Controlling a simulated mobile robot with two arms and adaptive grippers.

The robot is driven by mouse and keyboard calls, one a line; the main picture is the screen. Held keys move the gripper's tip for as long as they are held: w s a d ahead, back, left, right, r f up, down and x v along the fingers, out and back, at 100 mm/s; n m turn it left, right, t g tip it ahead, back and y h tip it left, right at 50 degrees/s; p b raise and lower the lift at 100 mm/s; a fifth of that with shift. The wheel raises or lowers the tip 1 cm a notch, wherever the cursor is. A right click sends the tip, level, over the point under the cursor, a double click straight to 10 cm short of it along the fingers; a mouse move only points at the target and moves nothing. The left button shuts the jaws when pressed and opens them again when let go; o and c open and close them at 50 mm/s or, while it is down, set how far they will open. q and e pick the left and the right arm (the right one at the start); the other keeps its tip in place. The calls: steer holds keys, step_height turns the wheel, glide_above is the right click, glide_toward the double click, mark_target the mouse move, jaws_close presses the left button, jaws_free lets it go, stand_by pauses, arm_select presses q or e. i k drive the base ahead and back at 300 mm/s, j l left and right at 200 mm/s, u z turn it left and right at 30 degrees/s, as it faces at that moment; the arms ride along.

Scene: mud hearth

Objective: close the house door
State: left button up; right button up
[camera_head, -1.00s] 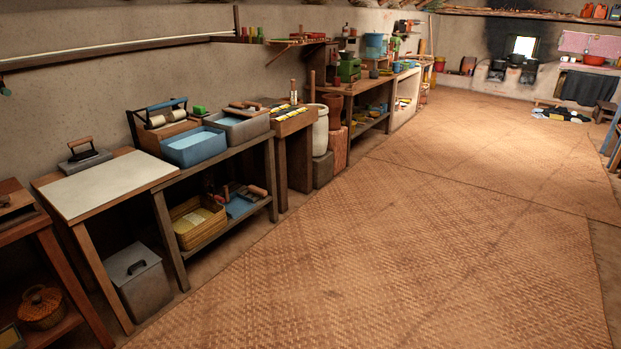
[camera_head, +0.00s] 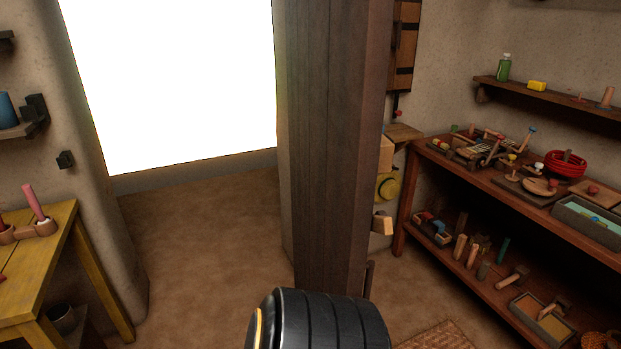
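The doorway (camera_head: 180,80) shows as a bright white opening left of centre in the head view. A tall dark wooden panel (camera_head: 330,140) stands upright at its right side, seen nearly edge-on. It looks like the house door, standing open. A small light wooden piece (camera_head: 383,225) sticks out beyond its right edge and may be a handle. A black ribbed rounded part of my arm shows at the bottom centre, in front of the panel's foot. Neither gripper's fingers can be seen.
A yellow table (camera_head: 40,262) stands at the left. A wooden workbench (camera_head: 480,180) with tools and a red coil (camera_head: 566,164) stands at the right, below a wall shelf (camera_head: 545,90). The earthen floor (camera_head: 205,250) before the doorway is clear. A woven mat (camera_head: 440,337) lies at the bottom right.

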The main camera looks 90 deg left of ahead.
mark_target(338, 52)
steer(key=i+u, duration=0.15)
steer(key=u, duration=0.3)
steer(key=i+u, duration=0.15)
steer(key=u, duration=0.35)
steer(key=i+l+u, duration=0.1)
steer(key=u, duration=0.35)
steer(key=i+l+u, duration=0.1)
steer(key=u, duration=0.35)
steer(key=i+l+u, duration=0.1)
steer(key=l+u, duration=0.15)
steer(key=u, duration=0.25)
steer(key=i+l+u, duration=0.15)
steer(key=l+u, duration=0.15)
steer(key=u, duration=0.15)
steer(key=i+l+u, duration=0.15)
steer(key=l+u, duration=0.25)
steer(key=i+l+u, duration=0.1)
steer(key=l+u, duration=0.15)
steer(key=u, duration=0.2)
